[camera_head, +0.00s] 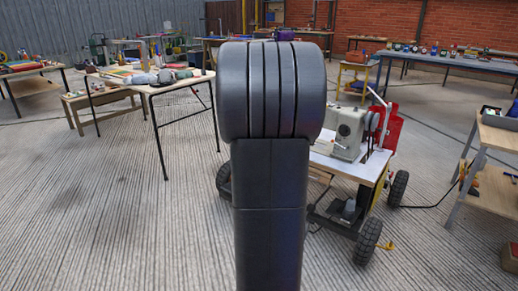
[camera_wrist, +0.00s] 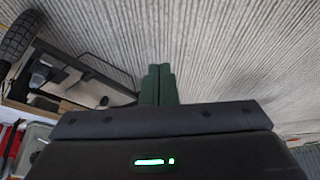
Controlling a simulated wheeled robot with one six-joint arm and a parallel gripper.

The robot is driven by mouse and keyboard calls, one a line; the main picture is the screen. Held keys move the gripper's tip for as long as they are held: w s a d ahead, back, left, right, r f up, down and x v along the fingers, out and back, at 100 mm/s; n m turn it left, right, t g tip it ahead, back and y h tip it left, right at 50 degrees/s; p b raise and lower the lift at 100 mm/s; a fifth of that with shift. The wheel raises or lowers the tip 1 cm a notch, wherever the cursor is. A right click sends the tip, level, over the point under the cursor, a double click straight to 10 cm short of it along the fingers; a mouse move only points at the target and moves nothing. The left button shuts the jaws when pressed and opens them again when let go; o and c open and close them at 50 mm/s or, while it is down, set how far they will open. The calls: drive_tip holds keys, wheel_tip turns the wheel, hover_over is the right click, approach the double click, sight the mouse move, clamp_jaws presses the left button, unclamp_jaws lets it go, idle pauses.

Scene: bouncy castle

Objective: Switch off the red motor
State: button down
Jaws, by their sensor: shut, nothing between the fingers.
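A red object (camera_head: 388,128), perhaps the red motor, stands at the back right of a small wheeled cart (camera_head: 372,170) in the head view. I cannot make out a switch on it. A grey-beige machine (camera_head: 347,132) sits beside it on the cart's white top. In the wrist view, my gripper (camera_wrist: 158,72) is shut and empty, its two dark green fingers together above the ribbed floor. A red patch (camera_wrist: 5,135) and a pale machine part (camera_wrist: 32,143) show at lower left, apart from the fingers. My arm hides the gripper in the head view.
The cart has black wheels (camera_head: 367,241), and a dark cable runs from it to the right. A wooden-topped stand (camera_head: 497,190) is at the right. Tables with tools stand at left (camera_head: 165,84) and back right (camera_head: 450,64). The front left floor is clear.

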drive_tip(key=w+d+f+n+t+h+p, duration=0.1)
drive_tip(key=w+f+t+h+p, duration=0.3)
drive_tip(key=w, duration=0.6)
drive_tip(key=d+f+n+g+h, duration=0.1)
drive_tip(key=d+f+g+h, duration=0.1)
drive_tip(key=d+f+h, duration=0.3)
wheel_tip(320, 180, down, 5)
drive_tip(key=shift+w+r+n+g+p, duration=0.1)
drive_tip(key=shift+w+n+g+p, duration=0.25)
drive_tip(key=shift+w+n, duration=0.1)
drive_tip(key=shift+w, duration=0.1)
